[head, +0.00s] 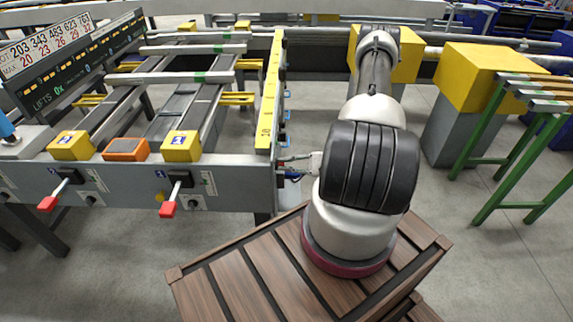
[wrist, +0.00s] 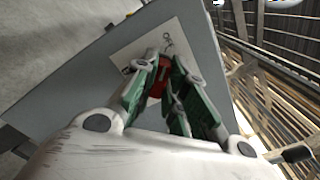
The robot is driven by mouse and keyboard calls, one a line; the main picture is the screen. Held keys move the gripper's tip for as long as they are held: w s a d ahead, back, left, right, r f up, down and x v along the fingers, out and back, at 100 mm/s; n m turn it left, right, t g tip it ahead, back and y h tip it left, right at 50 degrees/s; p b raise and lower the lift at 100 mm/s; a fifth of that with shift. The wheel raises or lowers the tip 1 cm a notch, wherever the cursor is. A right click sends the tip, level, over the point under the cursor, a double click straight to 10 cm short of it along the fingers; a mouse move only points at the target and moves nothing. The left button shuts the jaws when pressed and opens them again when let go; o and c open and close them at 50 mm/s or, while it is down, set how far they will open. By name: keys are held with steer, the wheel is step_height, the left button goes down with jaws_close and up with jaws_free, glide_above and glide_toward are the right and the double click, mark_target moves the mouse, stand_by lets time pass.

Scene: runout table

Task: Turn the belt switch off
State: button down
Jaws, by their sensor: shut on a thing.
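In the wrist view my gripper (wrist: 160,83) has its green-padded fingers closed around a small red part (wrist: 157,89). This looks like the belt switch's handle, and the fingers hide most of it. It sits in front of a white label plate (wrist: 140,50) on a grey panel (wrist: 80,82). The switch's on or off position cannot be read.
Two red-tipped levers, left (head: 47,203) and right (head: 168,209), stick out from the runout table's front panel (head: 115,184). Yellow blocks (head: 181,146) stand above it. A yellow machine block (head: 485,75) and a green-legged rack (head: 490,150) stand at the right.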

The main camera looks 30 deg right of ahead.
stand_by(0.5)
steer(key=c, duration=1.5)
jaws_free()
steer(key=shift+o, duration=0.2)
steer(key=shift+d, duration=0.1)
steer(key=v, duration=1.2)
steer(key=shift+f, duration=0.1)
